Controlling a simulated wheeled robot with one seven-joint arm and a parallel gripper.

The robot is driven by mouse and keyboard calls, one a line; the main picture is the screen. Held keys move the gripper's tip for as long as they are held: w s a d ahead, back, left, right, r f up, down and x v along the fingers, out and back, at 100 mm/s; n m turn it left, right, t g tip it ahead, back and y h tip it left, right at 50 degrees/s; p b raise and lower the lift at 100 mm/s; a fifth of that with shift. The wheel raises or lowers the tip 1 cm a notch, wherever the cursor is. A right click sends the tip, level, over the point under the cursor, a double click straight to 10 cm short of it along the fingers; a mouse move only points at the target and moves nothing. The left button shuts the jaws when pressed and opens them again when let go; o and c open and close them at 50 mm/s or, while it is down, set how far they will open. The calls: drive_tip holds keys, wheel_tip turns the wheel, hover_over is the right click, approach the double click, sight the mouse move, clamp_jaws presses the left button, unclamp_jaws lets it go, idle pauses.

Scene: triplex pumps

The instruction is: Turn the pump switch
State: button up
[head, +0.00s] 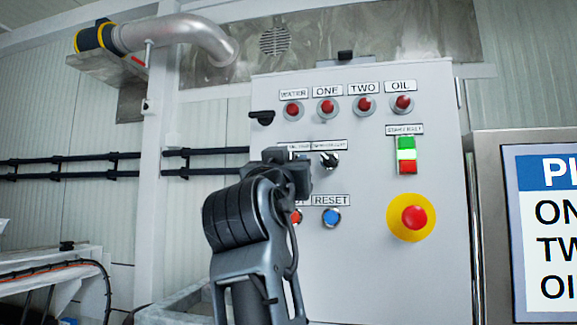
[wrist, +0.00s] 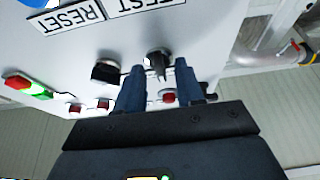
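A grey control panel (head: 360,255) stands in front of me. A black rotary switch (head: 329,160) shows on it, just right of my gripper (head: 295,168); the small labels above are unreadable, so I cannot tell which switch is the pump one. A second switch position to its left is hidden behind my gripper in the head view. In the wrist view, which is upside down, my gripper (wrist: 159,78) is open, its two blue fingers on either side of a black knob (wrist: 158,60). I cannot tell whether they touch it. Another black knob (wrist: 106,70) is left of the fingers.
Red lamps (head: 364,104) labelled WATER, ONE, TWO and OIL line the top. A green and red start button (head: 406,155), a yellow-ringed red emergency stop (head: 413,217) and a blue RESET button (head: 332,217) are nearby. A sign (head: 545,220) stands at right.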

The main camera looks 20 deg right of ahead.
drive_tip(key=b+v, duration=0.1)
drive_tip(key=v, duration=0.6)
drive_tip(key=shift+s+a+f, duration=0.15)
drive_tip(key=shift+s+a, duration=0.05)
drive_tip(key=shift+s, duration=0.1)
wheel_tip(320, 180, down, 19)
drive_tip(key=n+t+y+p, duration=0.1)
drive_tip(key=n+t+y, duration=0.1)
drive_tip(key=n+y, duration=0.5)
drive_tip(key=s+f+n+g+y+p, duration=0.1)
drive_tip(key=s+f+n+y, duration=0.15)
drive_tip(key=s+f, duration=0.45)
drive_tip(key=s+f+n+g+y+p, duration=0.1)
drive_tip(key=s+f+y, duration=0.25)
drive_tip(key=f, duration=0.75)
drive_tip(key=s+d+f+g+p, duration=0.1)
drive_tip(key=s+f, duration=0.2)
drive_tip(key=s, duration=0.5)
drive_tip(key=s+d+f+g, duration=0.1)
drive_tip(key=s+f, duration=0.3)
drive_tip(key=s, duration=0.3)
drive_tip(key=s+d+r+m+p, duration=0.1)
drive_tip(key=s, duration=0.8)
drive_tip(key=s+d+r+m+g+p, duration=0.1)
drive_tip(key=s+m, duration=0.1)
drive_tip(key=s, duration=0.7)
drive_tip(key=shift+s+d+r, duration=0.2)
drive_tip(key=shift+d+r, duration=0.05)
